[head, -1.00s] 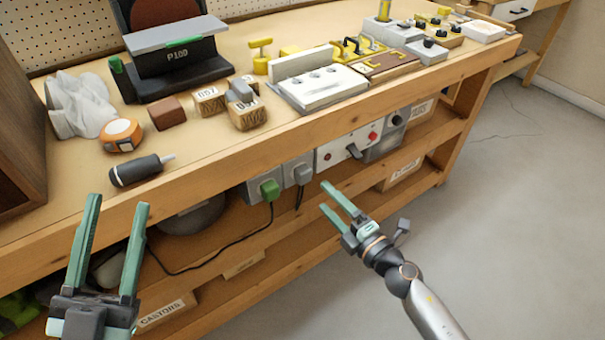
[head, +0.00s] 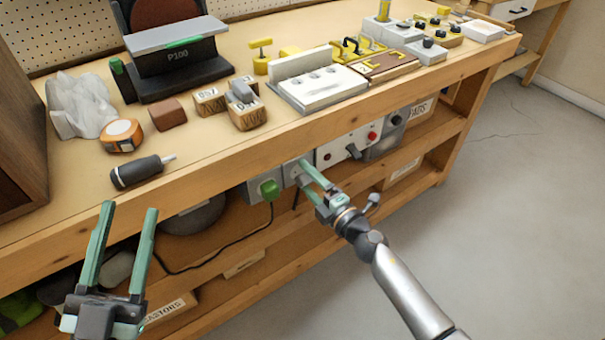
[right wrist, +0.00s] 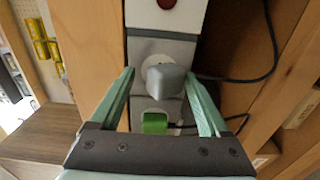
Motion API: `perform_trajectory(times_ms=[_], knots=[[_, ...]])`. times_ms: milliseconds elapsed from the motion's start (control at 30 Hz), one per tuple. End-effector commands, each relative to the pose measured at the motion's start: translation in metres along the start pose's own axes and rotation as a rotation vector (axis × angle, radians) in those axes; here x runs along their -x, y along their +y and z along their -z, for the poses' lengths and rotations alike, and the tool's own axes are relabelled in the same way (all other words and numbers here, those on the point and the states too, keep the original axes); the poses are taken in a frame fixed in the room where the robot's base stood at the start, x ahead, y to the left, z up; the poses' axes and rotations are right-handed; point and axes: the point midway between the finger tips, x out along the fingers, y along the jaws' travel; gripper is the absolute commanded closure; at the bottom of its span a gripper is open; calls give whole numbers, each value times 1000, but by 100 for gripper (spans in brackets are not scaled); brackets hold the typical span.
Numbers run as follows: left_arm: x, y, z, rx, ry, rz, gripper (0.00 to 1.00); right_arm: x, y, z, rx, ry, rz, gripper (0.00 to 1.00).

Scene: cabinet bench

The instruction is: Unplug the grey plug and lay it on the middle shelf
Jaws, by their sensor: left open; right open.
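The grey plug (right wrist: 166,80) sits in a socket on the grey outlet unit under the bench top. In the head view it is largely hidden by my right gripper (head: 304,173). In the right wrist view my right gripper (right wrist: 160,73) is open, with its green fingers on either side of the plug and gaps visible. A dark cable runs off to the right from beside the plug. The middle shelf (head: 230,255) runs below the outlets. My left gripper (head: 130,210) is open and empty in front of the bench at the left.
A green plug (head: 269,190) with a black cable sits beside the grey one; it also shows in the right wrist view (right wrist: 154,123). A panel with a red button (head: 372,135) adjoins the outlets. A castors box (head: 165,307) stands low at the left.

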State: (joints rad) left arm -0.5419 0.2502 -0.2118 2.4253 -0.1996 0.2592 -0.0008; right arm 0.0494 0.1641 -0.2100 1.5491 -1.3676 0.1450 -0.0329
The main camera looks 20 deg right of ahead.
Motion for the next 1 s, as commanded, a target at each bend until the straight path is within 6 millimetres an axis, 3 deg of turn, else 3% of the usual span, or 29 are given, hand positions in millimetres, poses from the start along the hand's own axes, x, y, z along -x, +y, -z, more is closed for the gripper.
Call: perform_trajectory(times_ms=[367,1000], knots=[[-3,-3,7,-4,20,7,50,-1,3,0,0,0,-6,20],[1,0,-1,-3,12,2,50,-1,-6,0,0,1,-3,20]])
